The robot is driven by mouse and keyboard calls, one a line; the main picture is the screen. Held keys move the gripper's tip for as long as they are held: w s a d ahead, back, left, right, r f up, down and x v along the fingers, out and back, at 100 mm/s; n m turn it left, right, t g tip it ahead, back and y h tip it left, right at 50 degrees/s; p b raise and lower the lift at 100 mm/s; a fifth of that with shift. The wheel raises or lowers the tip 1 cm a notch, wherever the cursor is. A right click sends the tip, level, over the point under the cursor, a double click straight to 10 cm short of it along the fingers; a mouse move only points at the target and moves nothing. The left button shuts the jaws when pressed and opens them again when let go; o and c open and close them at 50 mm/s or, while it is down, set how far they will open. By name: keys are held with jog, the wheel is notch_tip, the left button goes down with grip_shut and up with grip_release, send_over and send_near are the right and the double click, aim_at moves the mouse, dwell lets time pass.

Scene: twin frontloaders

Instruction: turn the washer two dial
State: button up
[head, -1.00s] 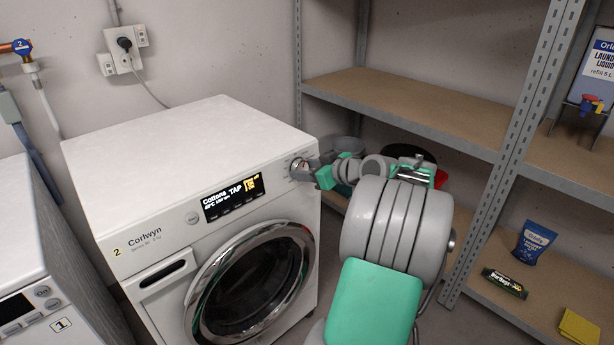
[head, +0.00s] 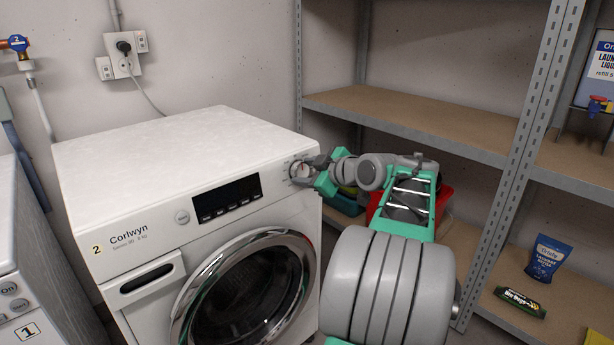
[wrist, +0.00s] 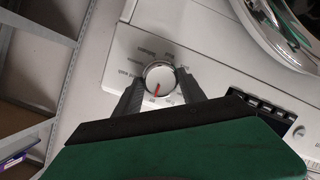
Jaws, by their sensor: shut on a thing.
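The washer marked 2 (head: 140,195) stands in the middle-left of the head view, with its dial (head: 299,170) at the right end of the front panel. In the wrist view the dial (wrist: 159,78) is a round silver knob with a red pointer line, ringed by printed program names. The red line points toward the bottom of the picture. My gripper (head: 306,172) is at the dial, and in the wrist view its dark fingers (wrist: 158,88) sit on both sides of the knob, shut on it. The washer's display (head: 226,197) is dark, showing no text.
A round glass door (head: 250,295) is below the panel. Washer one (head: 20,290) stands at the left. Metal shelving (head: 420,120) rises at the right, with a blue pouch (head: 548,258) and a dark pack (head: 520,302) on its lower shelf. A red container (head: 443,200) sits behind my arm.

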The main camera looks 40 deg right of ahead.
jog(key=o, duration=1.4)
jog(key=shift+c, duration=0.2)
jog(key=p+v, duration=0.2)
jog(key=v, duration=0.5)
jog(key=shift+s, duration=0.35)
jog(key=shift+a+r, duration=0.1)
jog(key=shift+r, duration=0.15)
